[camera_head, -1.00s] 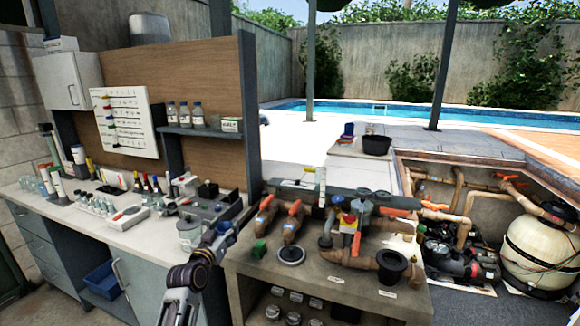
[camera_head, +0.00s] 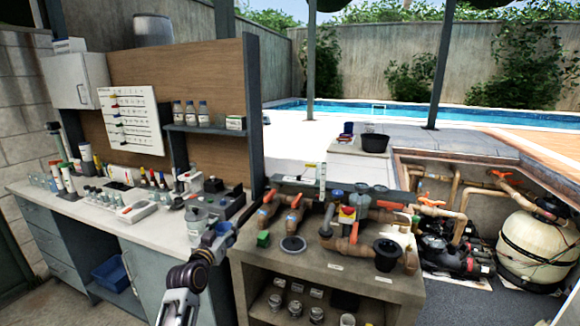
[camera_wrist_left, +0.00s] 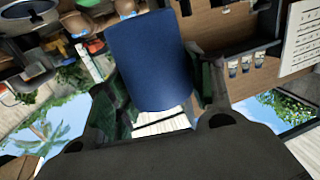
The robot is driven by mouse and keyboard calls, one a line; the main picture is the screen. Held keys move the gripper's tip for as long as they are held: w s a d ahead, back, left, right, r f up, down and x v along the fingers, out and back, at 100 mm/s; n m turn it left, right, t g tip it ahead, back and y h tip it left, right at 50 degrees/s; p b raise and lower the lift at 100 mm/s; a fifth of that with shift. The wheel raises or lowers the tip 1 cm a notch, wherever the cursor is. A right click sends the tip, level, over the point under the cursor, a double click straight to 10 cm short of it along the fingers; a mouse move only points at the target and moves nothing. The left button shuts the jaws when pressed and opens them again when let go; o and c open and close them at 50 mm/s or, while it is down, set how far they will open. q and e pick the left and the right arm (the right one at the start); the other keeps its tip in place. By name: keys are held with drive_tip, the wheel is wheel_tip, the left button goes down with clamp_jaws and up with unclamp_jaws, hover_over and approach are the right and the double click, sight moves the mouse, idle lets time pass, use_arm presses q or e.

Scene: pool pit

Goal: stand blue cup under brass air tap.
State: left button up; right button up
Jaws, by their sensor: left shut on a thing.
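My left gripper (camera_head: 220,236) is in front of the gap between the workbench and the pipe bench. In the left wrist view, my left gripper (camera_wrist_left: 158,100) is shut on the blue cup (camera_wrist_left: 150,60), a plain dark blue cup held between its two fingers. Brown pipes with orange-handled valves (camera_head: 293,216) stand on the pipe bench (camera_head: 262,262). I cannot tell which fitting is the brass air tap. My right gripper is not in view.
A black pot (camera_head: 387,254) and a dark round disc (camera_head: 293,244) are on the pipe bench. A pale shape of unclear kind shows behind the pot. The workbench (camera_head: 165,232) at left carries bottles and tools. A pit with pipes and a cream tank (camera_head: 530,245) lies at right.

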use_arm(q)
drive_tip(key=shift+s+f, duration=0.15)
drive_tip(key=shift+s, duration=0.1)
drive_tip(key=shift+s+f, duration=0.1)
drive_tip(key=shift+f, duration=0.55)
drive_tip(key=shift+s+f, duration=0.2)
drive_tip(key=shift+s, duration=0.05)
drive_tip(key=shift+s+f, duration=0.5)
drive_tip(key=shift+f, duration=0.05)
drive_tip(key=s+f+n+y, duration=0.1)
drive_tip(key=s+f, duration=0.6)
drive_tip(key=s, duration=0.3)
drive_tip(key=s+f+y, duration=0.1)
drive_tip(key=s+f, duration=0.7)
drive_tip(key=s, duration=0.3)
drive_tip(key=shift+s+a+f+n+y, duration=0.15)
drive_tip(key=shift+s+f+n+y, duration=0.1)
drive_tip(key=shift+n+y, duration=0.15)
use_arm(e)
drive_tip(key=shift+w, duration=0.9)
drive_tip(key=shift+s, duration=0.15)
